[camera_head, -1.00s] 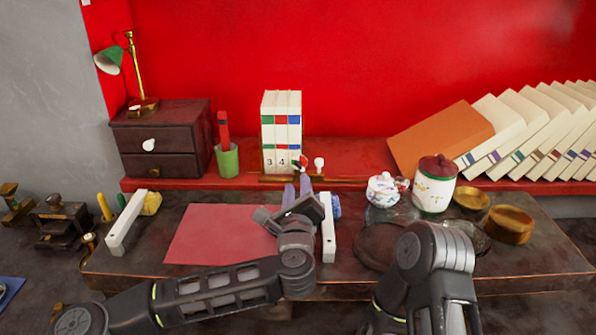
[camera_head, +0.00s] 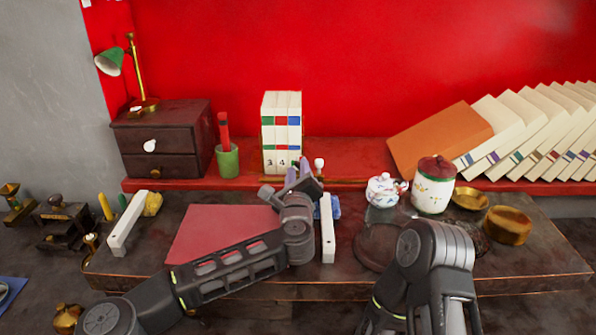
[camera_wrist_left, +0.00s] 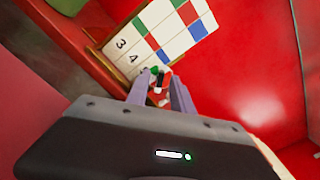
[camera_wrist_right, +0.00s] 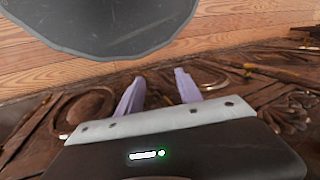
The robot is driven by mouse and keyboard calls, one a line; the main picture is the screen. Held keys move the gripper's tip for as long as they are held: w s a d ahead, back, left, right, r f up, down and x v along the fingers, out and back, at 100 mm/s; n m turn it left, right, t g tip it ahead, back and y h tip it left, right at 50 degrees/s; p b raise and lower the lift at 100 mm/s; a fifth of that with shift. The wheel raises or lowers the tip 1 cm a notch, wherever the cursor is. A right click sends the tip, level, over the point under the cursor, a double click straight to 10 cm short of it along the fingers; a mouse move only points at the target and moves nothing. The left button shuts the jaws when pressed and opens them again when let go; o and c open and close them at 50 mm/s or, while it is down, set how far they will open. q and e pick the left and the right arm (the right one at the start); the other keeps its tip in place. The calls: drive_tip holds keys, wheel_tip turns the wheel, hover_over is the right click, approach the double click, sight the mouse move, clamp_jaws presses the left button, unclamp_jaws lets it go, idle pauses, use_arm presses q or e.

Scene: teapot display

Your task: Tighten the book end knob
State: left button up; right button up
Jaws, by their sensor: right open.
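The book end (camera_head: 340,180) is a low brass-coloured rail on the red shelf, around upright white books (camera_head: 282,130). A white round knob (camera_head: 319,163) stands at its right part. My left gripper (camera_head: 298,172) reaches to the front of the books, left of the white knob. Its two purple fingers stand apart. In the left wrist view a small red, white and green piece (camera_wrist_left: 160,85) shows between the fingertips (camera_wrist_left: 159,84); whether they touch it is unclear. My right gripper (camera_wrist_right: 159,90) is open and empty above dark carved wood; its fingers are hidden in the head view.
A white teapot (camera_head: 383,190), a lidded jar (camera_head: 434,185) and brass bowls (camera_head: 508,225) stand on the table's right. A white bar (camera_head: 327,228) lies beside my left arm. A dark drawer box (camera_head: 160,140) and green cup (camera_head: 227,160) stand left.

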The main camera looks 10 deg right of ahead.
use_arm(q)
clamp_jaws()
drive_tip(key=shift+m+b, duration=0.3)
idle(0.4)
drive_tip(key=m+b, duration=0.2)
drive_tip(key=m, duration=0.1)
drive_tip(key=shift+d+m+b, duration=0.1)
drive_tip(key=shift+m+b, duration=0.55)
drive_tip(key=shift+m, duration=0.95)
drive_tip(key=shift+o, duration=0.5)
unclamp_jaws()
